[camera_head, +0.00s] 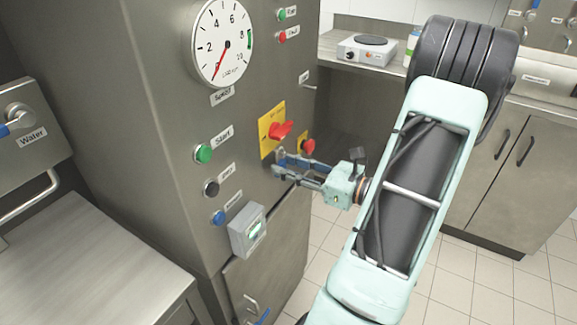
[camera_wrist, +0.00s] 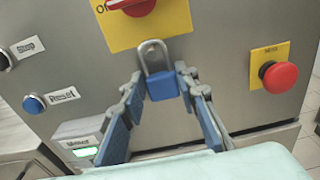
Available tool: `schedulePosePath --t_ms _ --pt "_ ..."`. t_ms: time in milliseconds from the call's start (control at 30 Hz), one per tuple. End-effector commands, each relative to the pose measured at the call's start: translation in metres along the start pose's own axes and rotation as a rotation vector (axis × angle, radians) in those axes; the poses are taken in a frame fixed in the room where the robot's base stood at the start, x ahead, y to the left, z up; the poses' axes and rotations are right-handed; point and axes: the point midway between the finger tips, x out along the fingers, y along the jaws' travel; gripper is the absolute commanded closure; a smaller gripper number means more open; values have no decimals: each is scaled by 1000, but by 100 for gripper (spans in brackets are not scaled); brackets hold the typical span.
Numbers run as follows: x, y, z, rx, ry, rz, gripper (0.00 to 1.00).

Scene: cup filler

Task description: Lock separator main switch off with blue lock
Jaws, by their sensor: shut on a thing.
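The main switch is a red rotary handle (camera_head: 281,131) on a yellow plate (camera_head: 265,130) on the steel cabinet; both also show at the top of the wrist view, the handle (camera_wrist: 131,5) and the plate (camera_wrist: 170,18). The blue lock (camera_wrist: 161,85) is a padlock with a grey shackle pointing up. It is upright between the fingertips of my gripper (camera_wrist: 160,82), which is shut on it. The shackle overlaps the plate's lower edge, just below the handle. I cannot tell whether it passes through anything. In the head view my gripper (camera_head: 280,164) is just below the plate.
A red emergency button (camera_wrist: 278,76) on a yellow plate is to the right; it also shows in the head view (camera_head: 308,146). Green (camera_head: 203,153), black (camera_head: 211,188) and blue (camera_head: 219,217) buttons and a grey box (camera_head: 247,231) are left and below. A gauge (camera_head: 222,43) is above.

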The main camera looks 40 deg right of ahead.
Motion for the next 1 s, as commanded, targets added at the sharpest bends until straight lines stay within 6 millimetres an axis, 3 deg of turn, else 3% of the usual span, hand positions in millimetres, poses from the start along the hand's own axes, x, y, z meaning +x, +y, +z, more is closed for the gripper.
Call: schedulePosePath --t_ms 33,67,233,500,633,1000 --pt "0 0 0 0 -1 0 98" --pt "0 0 0 0 -1 0 68" --pt "0 0 0 0 0 0 51" --pt "-1 0 0 0 0 0 51" --pt "-11 -1 0 0 1 -2 51" --pt "-85 -1 0 -1 1 -4 51"
